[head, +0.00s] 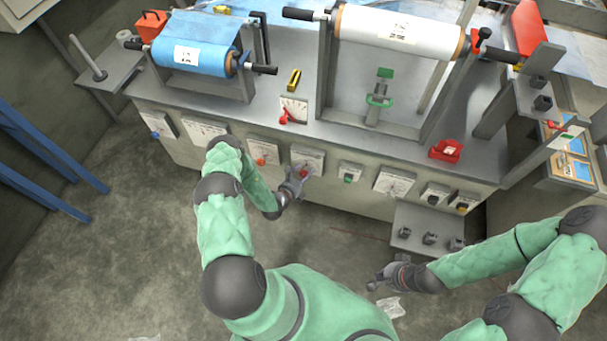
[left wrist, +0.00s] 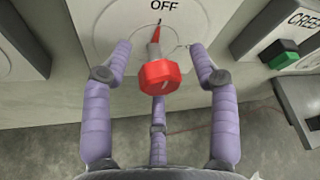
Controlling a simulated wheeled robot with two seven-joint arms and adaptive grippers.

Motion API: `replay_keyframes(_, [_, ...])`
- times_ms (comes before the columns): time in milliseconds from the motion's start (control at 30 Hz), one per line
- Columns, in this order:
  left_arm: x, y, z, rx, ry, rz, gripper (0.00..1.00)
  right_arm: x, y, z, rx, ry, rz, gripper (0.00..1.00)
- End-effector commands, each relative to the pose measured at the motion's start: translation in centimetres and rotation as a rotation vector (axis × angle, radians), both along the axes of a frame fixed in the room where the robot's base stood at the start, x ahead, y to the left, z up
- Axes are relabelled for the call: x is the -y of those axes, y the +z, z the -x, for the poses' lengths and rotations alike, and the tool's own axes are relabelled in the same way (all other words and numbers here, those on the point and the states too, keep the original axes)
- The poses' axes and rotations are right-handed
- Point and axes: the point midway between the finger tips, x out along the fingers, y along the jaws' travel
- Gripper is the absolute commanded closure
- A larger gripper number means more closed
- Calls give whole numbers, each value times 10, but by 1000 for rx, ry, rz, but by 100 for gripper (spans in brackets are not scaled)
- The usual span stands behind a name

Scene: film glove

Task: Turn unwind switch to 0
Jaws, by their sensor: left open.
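A red knob with a red pointer (left wrist: 160,76) stands out from a white dial plate (left wrist: 110,20) on the machine front. The pointer tip is just below the word OFF. In the head view the plate (head: 316,158) is on the front panel, left of the green button. My left gripper (head: 300,176) is at this knob. In the left wrist view its three fingers (left wrist: 160,65) are open, two either side of the knob and one below it, with gaps at the sides. I cannot read "unwind" on any label. My right gripper (head: 374,283) is low over the floor, away from the panel.
Other panel controls are an orange knob (head: 261,161), a blue knob (head: 154,135) and a green button (head: 348,179), by a partly visible CREEP label. A blue roll (head: 205,58) and a white roll (head: 400,32) sit above. A low grey shelf (head: 412,218) juts out right.

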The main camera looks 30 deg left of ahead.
Motion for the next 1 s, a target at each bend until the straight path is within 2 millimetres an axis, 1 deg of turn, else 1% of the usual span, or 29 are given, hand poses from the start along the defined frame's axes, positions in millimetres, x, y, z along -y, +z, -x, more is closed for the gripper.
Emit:
replay_keyframes(167, [-1, 4, 14, -1, 1, 0, 40, 0, 0, 0, 0, 0, 0, 100])
replay_keyframes(267, [-2, 9, 30, -3, 4, 2, 40, 0, 0, 0, 0, 0, 0, 100])
replay_keyframes(500, [-3, 23, 76, -2, 3, 2, 40, 0, 0, 0, 0, 0, 0, 100])
replay_keyframes(633, [-3, 29, 96, -1, 2, 1, 40, 0, 0, 0, 0, 0, 0, 100])
replay_keyframes(800, [-3, 34, 110, -1, 1, 0, 40, 0, 0, 0, 0, 0, 0, 100])
replay_keyframes(1000, [-2, 35, 114, 1, -1, 0, 40, 0, 0, 0, 0, 0, 0, 100])
